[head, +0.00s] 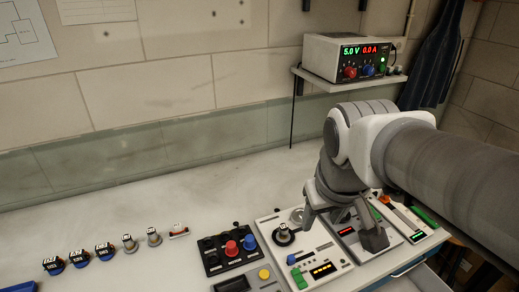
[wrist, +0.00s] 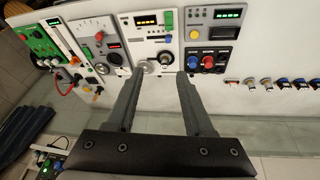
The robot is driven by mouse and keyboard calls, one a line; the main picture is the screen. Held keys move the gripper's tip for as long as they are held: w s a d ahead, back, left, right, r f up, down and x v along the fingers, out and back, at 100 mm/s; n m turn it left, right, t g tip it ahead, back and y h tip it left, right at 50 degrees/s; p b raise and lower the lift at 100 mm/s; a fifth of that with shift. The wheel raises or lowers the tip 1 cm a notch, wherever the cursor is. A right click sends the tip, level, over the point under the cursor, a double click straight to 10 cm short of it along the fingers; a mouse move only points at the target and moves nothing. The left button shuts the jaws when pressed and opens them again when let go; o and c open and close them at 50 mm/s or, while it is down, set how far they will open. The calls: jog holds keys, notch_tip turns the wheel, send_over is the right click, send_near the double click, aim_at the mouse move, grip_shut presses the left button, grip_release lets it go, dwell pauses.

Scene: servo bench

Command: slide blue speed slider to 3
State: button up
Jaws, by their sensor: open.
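The blue slider cap (head: 291,259) is a small block on the left part of a white panel (head: 272,228), beside a green block and a lit yellow display (head: 323,270). In the wrist view the blue cap (wrist: 168,39) shows beyond my fingertips, just below the green block. Its scale marks are too small to read. My gripper (head: 341,234) is open and empty. It hangs over the panels, to the right of and behind the slider in the head view. In the wrist view my two fingers (wrist: 158,74) are spread, apart from the slider.
A black dial (head: 284,235) stands on the same panel. A black panel with red and blue knobs (head: 232,248) lies to the left, other panels to the right. Several small parts (head: 103,250) stand farther left. A power supply (head: 348,56) sits on a wall shelf. The bench behind is clear.

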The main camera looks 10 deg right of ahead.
jog(key=w+f+n+g+p, duration=0.1)
jog(key=w+f+g+p, duration=0.2)
jog(key=w, duration=0.4)
jog(key=n+g, duration=0.1)
send_over(292, 257)
notch_tip(292, 257, down, 6)
jog(key=shift+y, duration=0.4)
notch_tip(292, 257, down, 18)
jog(key=shift+b, duration=1)
grip_shut()
